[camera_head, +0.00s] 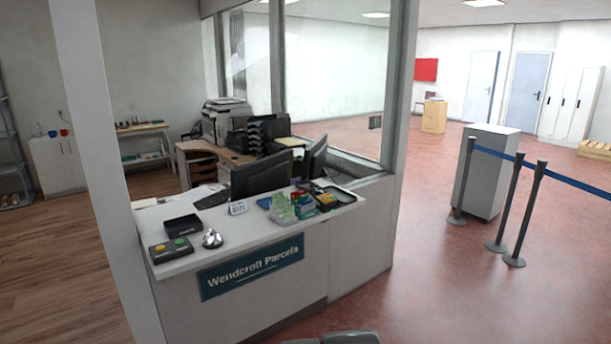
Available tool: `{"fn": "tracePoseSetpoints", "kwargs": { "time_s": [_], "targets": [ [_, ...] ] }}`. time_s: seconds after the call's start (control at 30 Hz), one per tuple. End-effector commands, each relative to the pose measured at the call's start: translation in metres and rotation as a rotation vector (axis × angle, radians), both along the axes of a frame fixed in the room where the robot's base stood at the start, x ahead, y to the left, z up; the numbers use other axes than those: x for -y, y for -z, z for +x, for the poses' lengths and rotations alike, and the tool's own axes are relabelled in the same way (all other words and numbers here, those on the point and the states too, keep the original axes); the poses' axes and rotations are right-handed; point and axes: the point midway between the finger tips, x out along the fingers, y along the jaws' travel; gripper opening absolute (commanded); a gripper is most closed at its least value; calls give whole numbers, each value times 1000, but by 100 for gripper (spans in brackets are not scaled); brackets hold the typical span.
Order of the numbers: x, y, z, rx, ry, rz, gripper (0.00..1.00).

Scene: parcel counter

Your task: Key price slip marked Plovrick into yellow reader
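No slip on which I can read "Plovrick" shows. A small white card (237,208) with dark characters, too small to read surely, stands on the white counter (190,263). I cannot make out a yellow reader for certain. A dark box (163,254) with a green and a yellow button lies at the counter's near left corner. Green, yellow and red items (303,207) sit together at the counter's middle right, too small to tell apart.
A silver bell (212,239) and a black tray (183,226) are on the counter, with monitors (263,174) behind. A post (92,150) and a window frame flank it. Belt barrier posts (527,210) and a grey cabinet (487,168) stand right.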

Motion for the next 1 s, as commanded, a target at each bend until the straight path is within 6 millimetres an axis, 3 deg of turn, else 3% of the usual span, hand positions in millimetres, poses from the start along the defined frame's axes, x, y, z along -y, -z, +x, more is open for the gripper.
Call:
{"fn": "tracePoseSetpoints", "kwargs": {
  "time_s": [0.03,0.17,0.2,1.0],
  "targets": [
    [0,0,0,0,0,0,27],
    [0,0,0,0,0,0,2],
    [0,0,0,0,0,0,0],
    [0,0,0,0,0,0,0]
  ]
}}
